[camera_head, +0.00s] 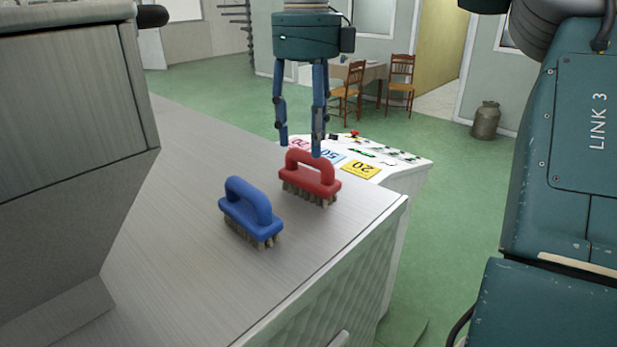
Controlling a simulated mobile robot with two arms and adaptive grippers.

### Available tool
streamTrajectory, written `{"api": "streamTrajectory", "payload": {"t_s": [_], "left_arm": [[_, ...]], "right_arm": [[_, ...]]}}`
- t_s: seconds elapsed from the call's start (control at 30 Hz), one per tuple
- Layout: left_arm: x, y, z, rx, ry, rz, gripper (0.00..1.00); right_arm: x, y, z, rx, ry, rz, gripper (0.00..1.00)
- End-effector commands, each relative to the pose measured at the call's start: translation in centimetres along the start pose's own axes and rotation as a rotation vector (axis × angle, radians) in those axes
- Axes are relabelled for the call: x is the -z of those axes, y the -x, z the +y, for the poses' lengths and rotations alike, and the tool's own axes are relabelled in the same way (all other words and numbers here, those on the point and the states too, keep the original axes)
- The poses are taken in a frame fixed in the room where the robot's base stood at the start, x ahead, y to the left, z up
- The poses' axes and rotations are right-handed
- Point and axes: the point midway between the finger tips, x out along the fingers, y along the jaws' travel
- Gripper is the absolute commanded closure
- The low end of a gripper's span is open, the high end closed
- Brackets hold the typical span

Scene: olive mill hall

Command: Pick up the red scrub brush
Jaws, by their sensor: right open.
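The red scrub brush (313,180) stands bristles down on the metal worktop (180,170), near its far right corner. Its looped handle faces up. My right gripper (301,150) points straight down just above and behind the red brush. Its two blue fingers are spread apart with nothing between them. The right fingertip overlaps the top of the red handle in the picture; I cannot tell whether it touches. A blue scrub brush (250,212) stands nearer, to the left of the red one, also bristles down. My left gripper does not show.
A white surface with coloured number cards (360,168) and small items lies beyond the worktop corner. A large grey metal housing (70,130) takes up the left side. Chairs (400,82), a table and a milk can (486,120) stand farther back on green floor.

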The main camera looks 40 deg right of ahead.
Motion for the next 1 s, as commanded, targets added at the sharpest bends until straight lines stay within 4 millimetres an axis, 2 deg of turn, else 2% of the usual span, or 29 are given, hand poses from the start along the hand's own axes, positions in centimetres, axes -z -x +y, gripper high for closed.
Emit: {"api": "streamTrajectory", "payload": {"t_s": [0.17, 0.3, 0.43, 0.73, 0.9, 1.0], "left_arm": [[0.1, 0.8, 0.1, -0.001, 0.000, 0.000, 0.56], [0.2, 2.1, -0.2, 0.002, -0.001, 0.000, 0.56], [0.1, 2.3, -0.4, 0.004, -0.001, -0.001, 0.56], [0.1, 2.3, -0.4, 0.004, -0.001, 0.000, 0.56], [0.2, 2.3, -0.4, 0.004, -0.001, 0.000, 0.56], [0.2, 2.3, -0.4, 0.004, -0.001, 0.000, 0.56]], "right_arm": [[0.0, -1.2, -0.2, -0.003, 0.001, 0.001, 0.51], [-0.1, -3.2, -0.6, -0.005, 0.002, 0.003, 0.51], [-0.1, -5.0, -0.6, -0.003, 0.000, 0.000, 0.51], [-0.2, -5.6, -0.6, -0.002, 0.000, -0.002, 0.51], [-0.2, -5.6, -0.6, -0.002, 0.000, -0.002, 0.84], [-0.2, -5.6, -0.6, -0.002, 0.000, -0.002, 1.00]]}}
